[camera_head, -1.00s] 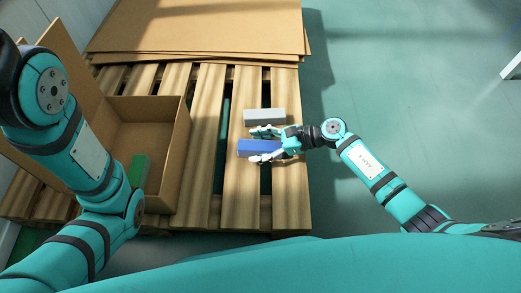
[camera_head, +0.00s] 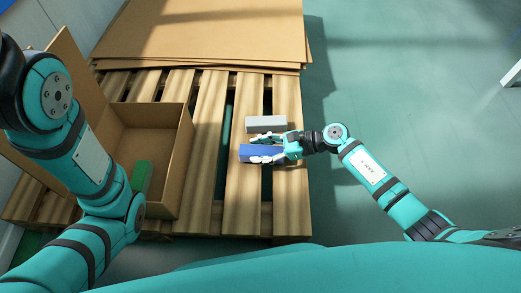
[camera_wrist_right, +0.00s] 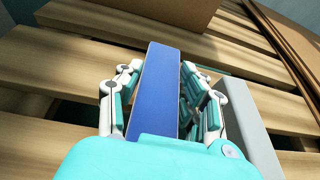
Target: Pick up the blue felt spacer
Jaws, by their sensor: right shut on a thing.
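The blue felt spacer (camera_head: 260,151) is a long blue block over the right part of the wooden pallet. My right gripper (camera_head: 268,147) reaches in from the right and is shut on it, one finger on each long side. In the right wrist view the spacer (camera_wrist_right: 157,90) runs lengthwise between the two fingers (camera_wrist_right: 158,98). I cannot tell whether it still touches the slats. My left arm (camera_head: 75,150) shows at the left, but its gripper is not in view.
A grey block (camera_head: 265,124) lies just beyond the spacer, close to one finger. An open cardboard box (camera_head: 182,165) stands to the left on the pallet (camera_head: 245,205), with a green block (camera_head: 142,177) inside. Flat cardboard sheets (camera_head: 200,35) lie at the back.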

